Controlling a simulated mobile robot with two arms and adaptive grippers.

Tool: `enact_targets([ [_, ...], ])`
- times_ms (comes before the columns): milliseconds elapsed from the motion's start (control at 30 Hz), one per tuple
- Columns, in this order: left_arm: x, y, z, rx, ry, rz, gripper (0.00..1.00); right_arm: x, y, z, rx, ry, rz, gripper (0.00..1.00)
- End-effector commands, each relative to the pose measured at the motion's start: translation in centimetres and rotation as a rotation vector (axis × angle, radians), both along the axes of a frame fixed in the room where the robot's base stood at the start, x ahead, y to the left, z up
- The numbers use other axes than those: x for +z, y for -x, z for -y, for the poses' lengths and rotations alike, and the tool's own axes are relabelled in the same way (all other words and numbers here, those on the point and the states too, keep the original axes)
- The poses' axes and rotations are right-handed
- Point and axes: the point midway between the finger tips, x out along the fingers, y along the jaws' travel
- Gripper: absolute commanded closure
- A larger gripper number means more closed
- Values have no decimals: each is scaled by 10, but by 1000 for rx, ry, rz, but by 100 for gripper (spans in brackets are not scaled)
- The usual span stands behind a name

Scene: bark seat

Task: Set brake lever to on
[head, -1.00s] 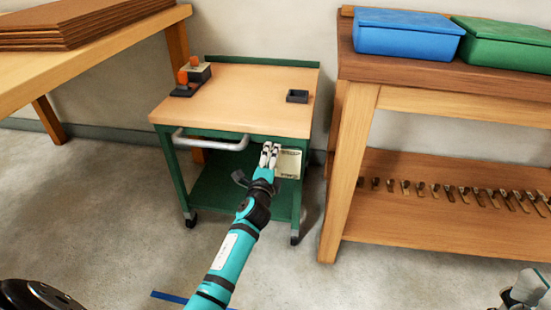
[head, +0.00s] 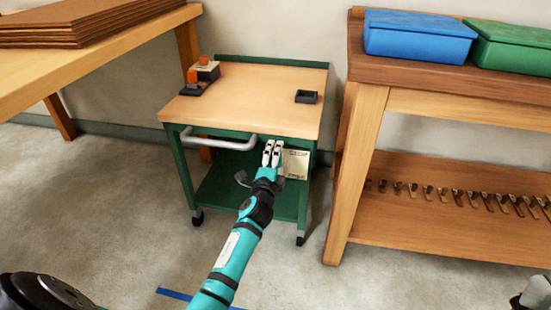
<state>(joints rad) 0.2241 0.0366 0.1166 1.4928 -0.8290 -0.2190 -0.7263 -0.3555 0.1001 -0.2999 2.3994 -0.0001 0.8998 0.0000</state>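A pale label plate (head: 296,164) with dark lettering is on the front of the green cart (head: 185,178), below the top at the right. My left gripper (head: 272,148) is in front of the cart, at the plate's left edge. Its two pale fingers point up at the cart front, close together with a narrow gap. I cannot tell whether anything is between them. No brake lever can be made out; the gripper covers part of the cart front. A pale and dark part of my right arm shows at the bottom right corner; its fingers cannot be made out.
The cart has a grey handle (head: 218,142) left of my gripper. An orange and black item (head: 200,77) and a small dark tray (head: 306,97) are on its top. A wooden bench (head: 362,170) stands close on the right, another table (head: 90,60) on the left. Floor before the cart is open.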

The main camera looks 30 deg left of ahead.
Motion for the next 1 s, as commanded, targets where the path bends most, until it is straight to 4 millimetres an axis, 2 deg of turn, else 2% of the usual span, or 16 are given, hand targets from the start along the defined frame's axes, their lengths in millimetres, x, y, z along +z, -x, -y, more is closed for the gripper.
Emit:
enact_targets([
  [267, -2, 7, 3, -2, -2, -3, 33, 1, 0, 0, -1, 0, 6, 33],
  [367, -2, 21, 7, -3, -2, -3, 33, 1, 0, 0, -1, 0, 6, 33],
  [700, -2, 90, 26, -1, 1, -3, 33, 1, 0, 0, 0, 0, 6, 33],
  [833, -1, 106, 31, -1, 1, -2, 33, 1, 0, 0, 0, 0, 6, 33],
  [1000, -1, 115, 33, 0, -1, -1, 33, 1, 0, 0, 0, 0, 6, 33],
])
